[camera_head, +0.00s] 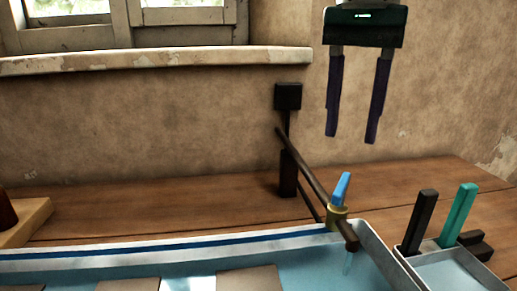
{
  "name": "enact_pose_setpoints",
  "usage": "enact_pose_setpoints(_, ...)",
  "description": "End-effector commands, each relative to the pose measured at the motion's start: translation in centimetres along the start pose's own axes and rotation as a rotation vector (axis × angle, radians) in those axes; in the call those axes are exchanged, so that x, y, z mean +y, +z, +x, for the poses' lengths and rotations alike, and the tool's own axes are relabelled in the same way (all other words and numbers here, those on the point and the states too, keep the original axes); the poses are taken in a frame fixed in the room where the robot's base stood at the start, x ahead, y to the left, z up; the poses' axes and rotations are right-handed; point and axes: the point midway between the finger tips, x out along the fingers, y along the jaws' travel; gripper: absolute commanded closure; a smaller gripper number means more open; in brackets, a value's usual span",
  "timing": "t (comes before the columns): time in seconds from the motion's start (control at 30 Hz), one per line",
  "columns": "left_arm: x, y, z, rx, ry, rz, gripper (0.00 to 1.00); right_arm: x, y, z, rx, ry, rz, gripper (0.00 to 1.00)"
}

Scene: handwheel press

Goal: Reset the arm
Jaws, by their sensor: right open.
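My right gripper (352,138) hangs at the upper right with its two dark fingers pointing down. The fingers are wide apart with nothing between them. Below and left of it stands a dark post with a square black block (288,96) on top. A long dark arm (310,175) slants from the post down to the right, towards the viewer. Near its lower end are a brass collar (337,217) and a blue handle (341,188) that sticks up. The gripper is above the arm and apart from it. My left gripper is not in view.
A blue tray (200,242) with a pale rim and flat grey-brown pieces lies along the front. At right, a grey holder (448,272) has a black bar (420,222) and a teal bar (458,215) standing in it. The wooden table (150,205) behind is largely clear. A window ledge (150,62) juts out.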

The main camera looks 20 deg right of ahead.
Motion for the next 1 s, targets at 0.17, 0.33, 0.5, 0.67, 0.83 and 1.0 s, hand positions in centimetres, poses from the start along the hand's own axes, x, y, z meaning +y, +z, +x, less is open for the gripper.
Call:
enact_pose_setpoints(0.17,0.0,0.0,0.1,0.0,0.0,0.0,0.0,0.0,0.0,-2.1,0.0,0.0,0.0,0.55)
enact_pose_setpoints(0.33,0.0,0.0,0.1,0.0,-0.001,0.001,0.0,0.0,0.0,-2.5,-0.001,0.001,0.0,0.55)
enact_pose_setpoints(0.5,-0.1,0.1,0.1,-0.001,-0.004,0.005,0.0,0.0,0.0,-2.5,-0.001,0.001,0.0,0.55)
enact_pose_setpoints(0.67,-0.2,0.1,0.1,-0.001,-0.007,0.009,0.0,0.0,0.0,-2.5,-0.001,0.0,0.0,0.55)
enact_pose_setpoints(0.83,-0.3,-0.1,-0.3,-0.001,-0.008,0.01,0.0,-2.2,2.4,-1.5,-0.073,-0.078,-0.012,0.55)
enact_pose_setpoints(1.0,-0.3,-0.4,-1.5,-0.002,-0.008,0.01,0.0,-8.7,12.0,-0.8,-0.405,-0.343,0.027,0.55)
